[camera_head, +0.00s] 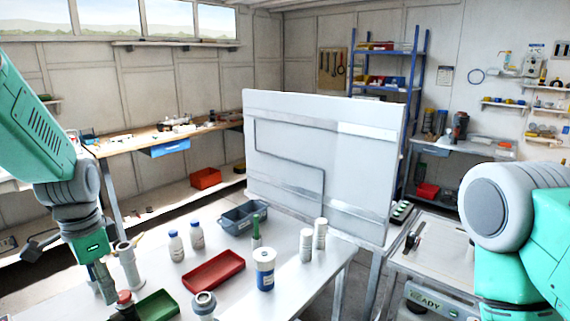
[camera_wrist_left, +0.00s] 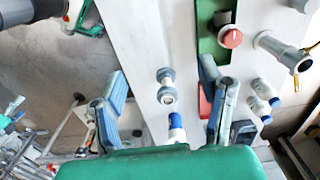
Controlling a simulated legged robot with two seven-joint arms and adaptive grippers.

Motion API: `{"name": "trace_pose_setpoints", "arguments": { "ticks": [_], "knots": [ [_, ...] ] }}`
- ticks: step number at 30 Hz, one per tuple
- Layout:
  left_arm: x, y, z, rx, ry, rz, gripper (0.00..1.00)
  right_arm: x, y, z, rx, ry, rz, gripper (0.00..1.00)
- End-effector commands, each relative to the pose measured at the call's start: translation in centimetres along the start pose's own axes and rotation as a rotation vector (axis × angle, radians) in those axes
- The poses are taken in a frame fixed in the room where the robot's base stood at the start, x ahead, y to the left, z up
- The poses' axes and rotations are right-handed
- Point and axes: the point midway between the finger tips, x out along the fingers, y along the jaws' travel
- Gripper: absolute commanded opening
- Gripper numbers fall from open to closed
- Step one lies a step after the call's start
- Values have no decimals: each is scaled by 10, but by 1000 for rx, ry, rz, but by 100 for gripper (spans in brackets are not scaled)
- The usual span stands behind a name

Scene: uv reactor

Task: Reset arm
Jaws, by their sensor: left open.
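My left arm comes in from the left in the head view, and its gripper (camera_head: 72,272) hangs over the left end of the table. In the left wrist view my left gripper (camera_wrist_left: 165,105) has its two fingers spread wide with nothing held between them. A grey fitting (camera_wrist_left: 166,86) and a blue-and-white jar (camera_wrist_left: 177,125) show in the gap, apparently below the fingers. My right arm shows at the right of the head view; its gripper is out of view.
A tall white panel (camera_head: 290,150) stands behind. A low bench (camera_head: 435,262) stands right.

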Motion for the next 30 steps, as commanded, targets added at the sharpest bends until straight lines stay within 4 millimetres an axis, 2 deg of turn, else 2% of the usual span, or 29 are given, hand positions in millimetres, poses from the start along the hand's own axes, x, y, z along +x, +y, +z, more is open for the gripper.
{"name": "trace_pose_setpoints", "arguments": {
  "ticks": [1,8,14,17,20,21,24,27,30],
  "knots": [
    [12,5,4,-12,-11,4,61,0,0,0,-1,1,0,84],
    [59,17,15,-85,-32,-12,61,0,0,-1,0,2,0,84],
    [114,39,41,-179,-49,-29,61,0,0,-1,0,1,0,84],
    [149,57,60,-241,-58,-36,61,0,0,0,0,1,0,84],
    [189,85,87,-322,-65,-40,61,0,0,0,0,1,0,84],
    [206,100,101,-361,-67,-39,61,0,0,0,0,0,0,84],
    [238,139,135,-461,-59,-35,61,0,0,0,0,1,0,84],
    [256,174,163,-552,-45,-25,61,0,0,0,0,1,0,84],
    [265,205,186,-635,-31,-8,61,0,0,0,0,1,0,84]
  ]
}}
